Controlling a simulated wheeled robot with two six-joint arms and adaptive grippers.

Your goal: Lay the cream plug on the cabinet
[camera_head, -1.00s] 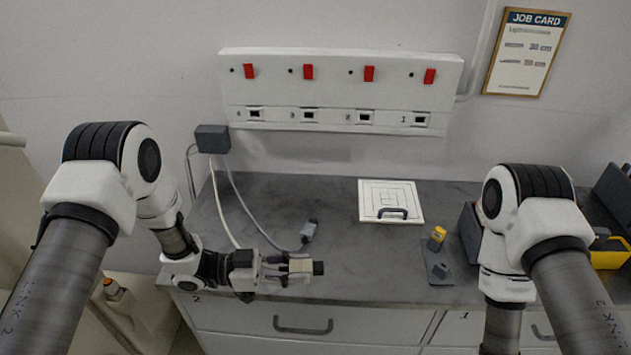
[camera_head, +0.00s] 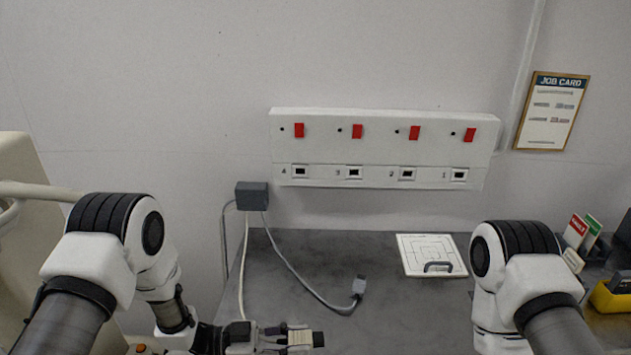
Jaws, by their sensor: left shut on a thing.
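The cream plug (camera_head: 301,338) with a dark end is between the fingers of my left gripper (camera_head: 288,339), low in the view. My left gripper is shut on it, over the front left part of the cabinet's grey top (camera_head: 400,315). A cream cord (camera_head: 243,270) runs down from a dark box (camera_head: 252,195) on the wall toward my gripper. The fingers partly cover the plug. My right arm comes in from the right, but its gripper is out of view.
A grey plug (camera_head: 358,287) on a grey cord lies on the top. A white panel with a handle (camera_head: 432,256) lies at the back right. A socket strip (camera_head: 385,150) with red switches is on the wall. A yellow bin (camera_head: 611,299) stands far right.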

